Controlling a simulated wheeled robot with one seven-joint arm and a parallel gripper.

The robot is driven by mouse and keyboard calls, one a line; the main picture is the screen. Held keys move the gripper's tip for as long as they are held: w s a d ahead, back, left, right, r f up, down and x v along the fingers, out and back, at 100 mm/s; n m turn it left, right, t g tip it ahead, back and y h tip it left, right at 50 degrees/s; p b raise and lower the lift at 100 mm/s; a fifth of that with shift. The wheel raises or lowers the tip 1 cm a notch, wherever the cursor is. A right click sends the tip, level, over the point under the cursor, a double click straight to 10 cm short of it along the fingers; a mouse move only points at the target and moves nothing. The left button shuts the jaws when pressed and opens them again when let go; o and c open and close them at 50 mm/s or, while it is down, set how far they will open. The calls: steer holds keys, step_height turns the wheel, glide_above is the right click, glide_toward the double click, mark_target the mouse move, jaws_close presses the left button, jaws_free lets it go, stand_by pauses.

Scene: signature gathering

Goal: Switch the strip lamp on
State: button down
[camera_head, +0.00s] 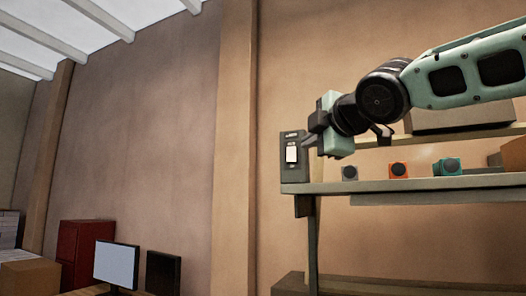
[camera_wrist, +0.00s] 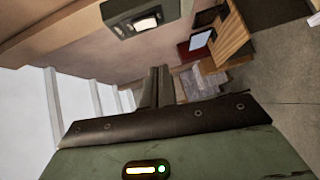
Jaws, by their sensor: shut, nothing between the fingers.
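A dark switch box (camera_head: 293,174) with a pale rocker (camera_head: 292,154) stands upright at the left end of the shelf. The box also shows at the top of the wrist view (camera_wrist: 119,17), with its pale rocker (camera_wrist: 146,23) facing out. My gripper (camera_head: 307,143) is shut and empty, with its fingertips close beside the right side of the box. I cannot tell whether they touch it. In the wrist view my shut fingers (camera_wrist: 158,84) point away, below the box in the picture. I cannot make out a strip lamp.
The shelf board (camera_head: 400,185) carries a grey block (camera_head: 349,173), an orange block (camera_head: 398,170) and a teal block (camera_head: 447,167), each with a dark round face. A monitor (camera_head: 116,264) and a red cabinet (camera_head: 82,250) stand lower left. Space left of the box is clear.

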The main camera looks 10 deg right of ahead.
steer(key=shift+r, duration=0.2)
steer(key=shift+w, duration=0.1)
steer(key=p, duration=0.2)
glide_toward(287, 160)
steer(key=w+a, duration=0.3)
steer(key=shift+w+d+p, duration=0.7)
steer(key=shift+w+p, duration=0.05)
steer(key=shift+p, duration=0.4)
steer(key=shift+w+d+f+p, duration=0.3)
steer(key=shift+w+d, duration=0.05)
steer(key=shift+w, duration=0.25)
